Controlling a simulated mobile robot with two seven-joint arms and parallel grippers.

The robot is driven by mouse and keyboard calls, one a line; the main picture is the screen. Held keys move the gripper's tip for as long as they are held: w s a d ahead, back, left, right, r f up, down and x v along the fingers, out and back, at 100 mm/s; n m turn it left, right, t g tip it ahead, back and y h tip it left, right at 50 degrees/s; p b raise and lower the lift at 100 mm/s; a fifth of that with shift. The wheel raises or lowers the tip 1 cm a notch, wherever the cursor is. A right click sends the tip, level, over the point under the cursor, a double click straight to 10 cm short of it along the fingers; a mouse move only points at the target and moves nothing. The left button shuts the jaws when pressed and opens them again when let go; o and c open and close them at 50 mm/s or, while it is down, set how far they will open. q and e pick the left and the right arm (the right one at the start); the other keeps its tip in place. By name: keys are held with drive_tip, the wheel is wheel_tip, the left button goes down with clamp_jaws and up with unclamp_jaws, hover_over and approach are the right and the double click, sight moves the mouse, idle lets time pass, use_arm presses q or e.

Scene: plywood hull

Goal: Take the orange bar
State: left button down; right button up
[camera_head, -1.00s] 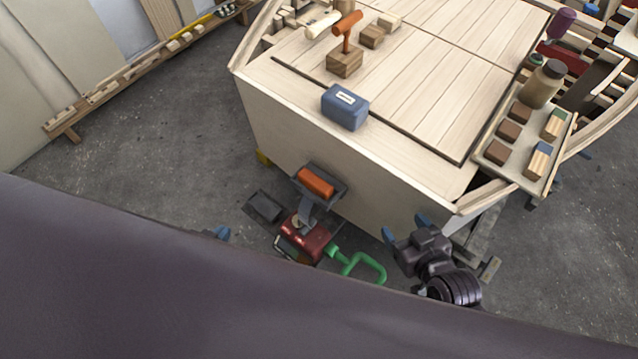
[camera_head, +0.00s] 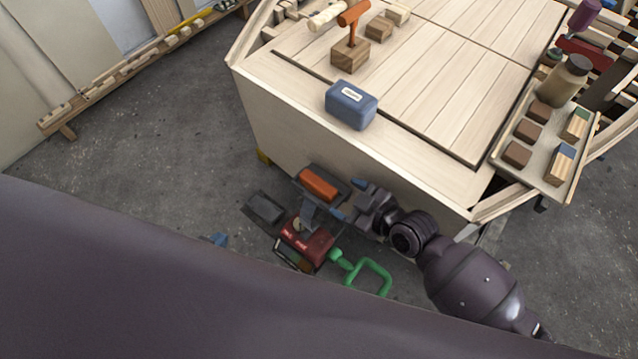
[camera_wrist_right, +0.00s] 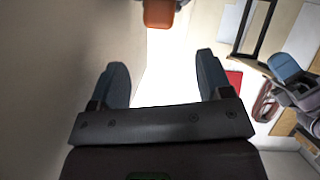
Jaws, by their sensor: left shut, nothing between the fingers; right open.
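The orange bar (camera_head: 318,184) lies in a dark grey tray (camera_head: 307,171) on a stand above a red box-like device, beside the hull's side wall. It also shows at the top edge of the right wrist view (camera_wrist_right: 158,13), partly cut off. My right gripper (camera_head: 349,199) is open and empty, just right of the tray. In the right wrist view, the bar lies ahead of the gap between my blue fingers (camera_wrist_right: 161,64). Of my left gripper (camera_head: 219,240), only a blue tip shows at the left, apart from the bar; it is shut and empty.
The red device (camera_head: 306,243) and a green clamp-like handle (camera_head: 370,278) are below the tray. A second dark plate (camera_head: 264,208) is to its left. The hull deck above bears a blue box (camera_head: 351,104) and a mallet on a block (camera_head: 350,57).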

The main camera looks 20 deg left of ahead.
sight(321, 186)
drive_tip(key=x, duration=0.2)
drive_tip(key=shift+w+a+f, duration=0.1)
drive_tip(key=shift+a+f, duration=0.15)
drive_tip(key=shift+a, duration=0.05)
drive_tip(key=shift+w+a+f+b, duration=0.2)
drive_tip(key=shift+w+a+b, duration=0.1)
drive_tip(key=shift+a, duration=0.25)
drive_tip(key=b+x, duration=0.1)
drive_tip(key=x, duration=0.3)
drive_tip(key=shift+s+a, duration=0.1)
drive_tip(key=shift+a, duration=0.05)
drive_tip(key=shift+a+f, duration=0.15)
drive_tip(key=shift+a, duration=0.1)
use_arm(q)
drive_tip(key=shift+s+a+f, duration=0.15)
drive_tip(key=shift+f, duration=0.3)
drive_tip(key=shift+s+a+f, duration=0.1)
drive_tip(key=shift+s+f, duration=0.05)
drive_tip(key=shift+f, duration=0.3)
use_arm(e)
drive_tip(key=shift+w, duration=0.2)
use_arm(q)
drive_tip(key=shift+s+f, duration=0.1)
use_arm(e)
drive_tip(key=c, duration=1.2)
